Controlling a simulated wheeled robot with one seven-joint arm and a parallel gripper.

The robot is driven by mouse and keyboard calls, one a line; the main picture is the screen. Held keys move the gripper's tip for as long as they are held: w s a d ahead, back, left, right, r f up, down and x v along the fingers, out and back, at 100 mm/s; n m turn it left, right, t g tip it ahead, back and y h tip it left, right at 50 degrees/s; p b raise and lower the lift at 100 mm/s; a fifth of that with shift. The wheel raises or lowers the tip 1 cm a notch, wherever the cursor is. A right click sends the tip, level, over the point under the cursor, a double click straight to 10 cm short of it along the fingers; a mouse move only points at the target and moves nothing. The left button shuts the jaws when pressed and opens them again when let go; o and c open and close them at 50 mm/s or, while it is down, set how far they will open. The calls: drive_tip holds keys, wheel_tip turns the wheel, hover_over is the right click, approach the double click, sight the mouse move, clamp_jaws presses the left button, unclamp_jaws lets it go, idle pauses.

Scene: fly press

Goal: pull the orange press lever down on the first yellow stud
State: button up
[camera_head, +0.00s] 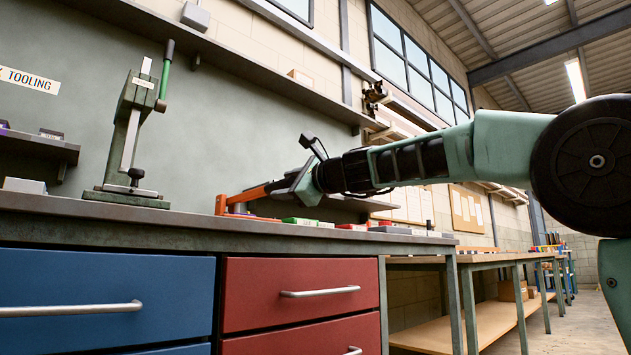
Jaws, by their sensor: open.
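A green bench press (132,125) stands on the left of the bench top, with a pale ram bar and a dark knob low at its front. Its lever (166,70) has a green shaft with a dark end and points up. It looks green, and I see no lever that is clearly orange. No yellow stud can be made out. My gripper (238,199) is low over the bench, well right of the press and apart from it. Orange bars extend from its dark body and look like its fingers. It is open, and nothing shows held.
Small green (299,221) and red (352,227) blocks and a grey block (390,229) lie on the bench below my arm. A shelf (38,148) is at the left. Blue drawers (100,280) and red drawers (300,275) are below. Bare bench lies between press and gripper.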

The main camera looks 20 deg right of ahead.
drive_tip(key=r+p+v, duration=0.1)
drive_tip(key=v, duration=1.5)
drive_tip(key=shift+s+f, duration=0.2)
drive_tip(key=shift+f, duration=0.3)
